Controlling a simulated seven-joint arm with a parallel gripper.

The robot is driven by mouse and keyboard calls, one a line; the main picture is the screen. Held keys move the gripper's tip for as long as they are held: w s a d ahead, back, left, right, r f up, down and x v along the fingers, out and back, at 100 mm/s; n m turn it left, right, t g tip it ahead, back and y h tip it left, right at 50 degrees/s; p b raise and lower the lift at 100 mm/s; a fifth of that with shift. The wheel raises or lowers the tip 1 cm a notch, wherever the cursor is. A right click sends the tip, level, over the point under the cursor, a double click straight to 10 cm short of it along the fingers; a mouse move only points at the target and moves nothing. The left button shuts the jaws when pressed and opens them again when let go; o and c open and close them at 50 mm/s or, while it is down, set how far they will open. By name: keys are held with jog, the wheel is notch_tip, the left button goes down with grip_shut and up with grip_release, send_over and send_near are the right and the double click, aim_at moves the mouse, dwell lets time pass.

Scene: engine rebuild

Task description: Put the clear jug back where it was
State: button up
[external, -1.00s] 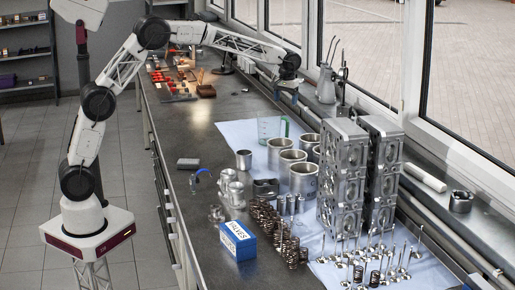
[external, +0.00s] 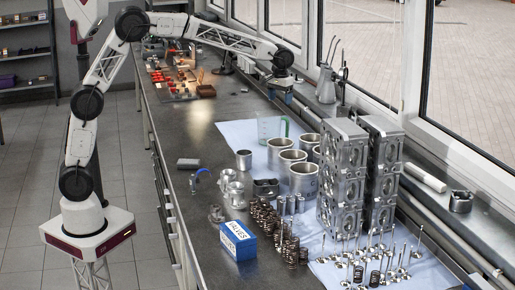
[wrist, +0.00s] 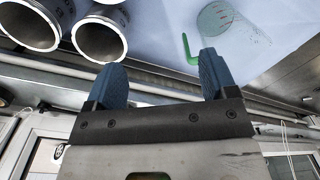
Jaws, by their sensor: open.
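The clear jug (external: 268,130) stands on the blue cloth at the far end of the row of metal cylinders, with its green handle toward the window. In the wrist view the jug (wrist: 221,22) shows at the top, with its green handle (wrist: 189,50) beside my right finger's tip. My gripper (external: 279,94) is open and empty, above and behind the jug near the window side. In the wrist view both blue fingers of my gripper (wrist: 160,80) are spread with nothing between them. They look apart from the jug.
Metal cylinder liners (external: 291,160) stand close to the jug on the near side. Tall cylinder heads (external: 342,175) stand further right. A grey oil can (external: 326,86) sits by the window ledge. The bench left of the blue cloth (external: 236,133) is mostly clear.

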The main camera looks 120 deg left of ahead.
jog(key=s+d+r+m, duration=0.2)
jog(key=d, duration=1.1)
jog(key=s+d+r+m+t, duration=0.1)
jog(key=s+d+r+m, duration=0.15)
jog(key=d, duration=1.05)
jog(key=s+d+r+m, duration=0.1)
jog(key=d+r+m, duration=0.15)
jog(key=d, duration=1.05)
jog(key=s+d+f+m+t, duration=0.1)
jog(key=s+d+f+m, duration=0.1)
jog(key=s+d, duration=0.4)
jog(key=s+d+f+m, duration=0.15)
jog(key=s+d, duration=0.25)
jog(key=d, duration=0.5)
jog(key=s+d+f+m, duration=0.2)
jog(key=s+d+f, duration=0.1)
jog(key=s+d, duration=0.2)
jog(key=s+d+f+m, duration=0.3)
jog(key=s+d+f, duration=0.1)
jog(key=s, duration=0.6)
jog(key=shift+s+d+t, duration=0.3)
jog(key=shift+d+t, duration=0.1)
jog(key=shift+d, duration=0.3)
